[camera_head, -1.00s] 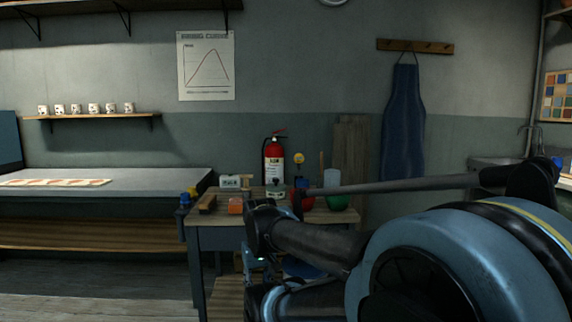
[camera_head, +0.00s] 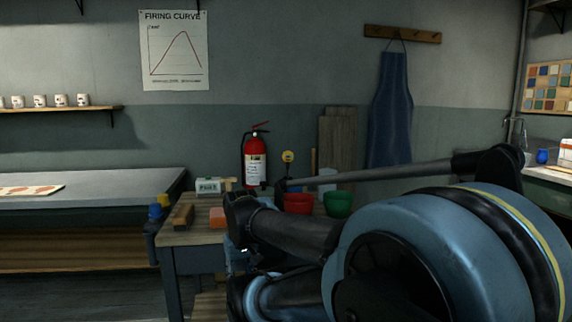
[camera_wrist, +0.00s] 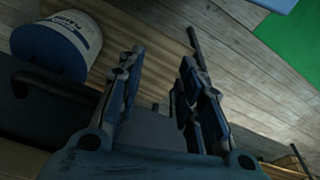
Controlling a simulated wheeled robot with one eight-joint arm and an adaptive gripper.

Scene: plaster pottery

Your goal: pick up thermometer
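A small round yellow-rimmed head on a thin stem (camera_head: 288,157), which may be the thermometer, stands at the back of the wooden worktable (camera_head: 190,237) in the head view. Its lower part is hidden behind my arm. In the wrist view my gripper (camera_wrist: 162,58) is open, with its two dark fingers apart and nothing between them. A thin dark rod (camera_wrist: 193,38) shows just beyond the right finger; I cannot tell what it is. My gripper is not clearly seen in the head view, where my arm covers the table's right part.
In the wrist view, a blue and white container (camera_wrist: 58,45) lies left of my fingers.

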